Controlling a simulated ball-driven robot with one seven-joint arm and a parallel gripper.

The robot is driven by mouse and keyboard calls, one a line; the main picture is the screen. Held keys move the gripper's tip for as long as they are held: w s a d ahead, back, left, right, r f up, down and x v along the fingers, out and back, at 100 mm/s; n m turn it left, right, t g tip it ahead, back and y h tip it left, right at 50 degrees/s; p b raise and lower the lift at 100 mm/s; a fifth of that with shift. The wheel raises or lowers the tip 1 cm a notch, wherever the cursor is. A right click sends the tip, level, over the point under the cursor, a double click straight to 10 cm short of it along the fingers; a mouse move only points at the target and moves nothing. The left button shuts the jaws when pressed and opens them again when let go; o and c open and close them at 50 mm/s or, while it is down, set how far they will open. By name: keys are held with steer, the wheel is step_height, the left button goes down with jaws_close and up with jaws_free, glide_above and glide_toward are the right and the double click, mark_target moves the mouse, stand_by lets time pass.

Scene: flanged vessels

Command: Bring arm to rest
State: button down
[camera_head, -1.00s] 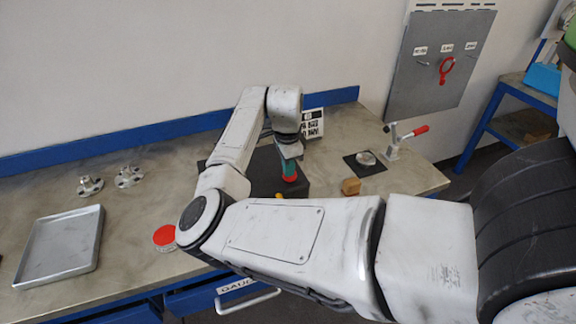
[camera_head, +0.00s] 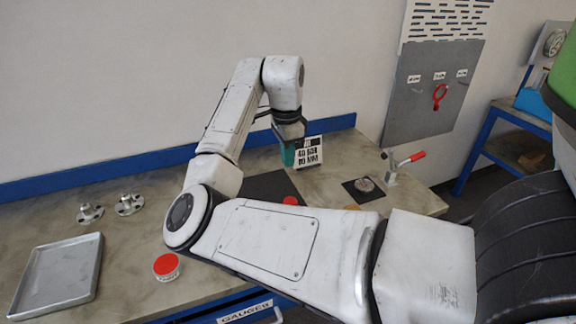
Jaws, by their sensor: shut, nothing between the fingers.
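My arm spans the middle of the head view, bent over the workbench. My gripper (camera_head: 289,156), with teal showing at its end, hangs below the wrist in front of the black-and-white marked card (camera_head: 308,152). It is shut and empty, above the bench and apart from the red-topped item (camera_head: 290,201) on the dark mat (camera_head: 265,186). My forearm hides the lower part of that item and the front of the mat.
On the bench (camera_head: 140,232) are a grey tray (camera_head: 58,278), two flanged fittings (camera_head: 90,212) (camera_head: 129,204), a red-lidded jar (camera_head: 167,267), a round metal part (camera_head: 364,184) on a dark square, and a red-handled clamp (camera_head: 403,164). A grey panel (camera_head: 425,105) hangs behind.

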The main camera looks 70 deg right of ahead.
stand_by(0.7)
steer(key=w+a+f+n+t+h, duration=0.4)
steer(key=a+f+n, duration=0.55)
steer(key=n, duration=0.75)
steer(key=s+a+f+n+y, duration=0.2)
steer(key=a+f+n, duration=0.15)
steer(key=a, duration=0.45)
steer(key=s+a+f+n+t+y, duration=0.1)
steer(key=s+a+f+n, duration=0.2)
steer(key=a, duration=0.6)
steer(key=s+a+f+n+y, duration=0.1)
steer(key=a+f+n+y, duration=0.15)
steer(key=a+n, duration=0.4)
steer(key=s+f+m+g+h+b, duration=0.1)
steer(key=s+f+m+g, duration=0.1)
steer(key=s+f, duration=0.5)
steer(key=shift+s+d+f+m+g, duration=0.35)
steer(key=shift+s+g, duration=0.55)
steer(key=shift+s, duration=0.35)
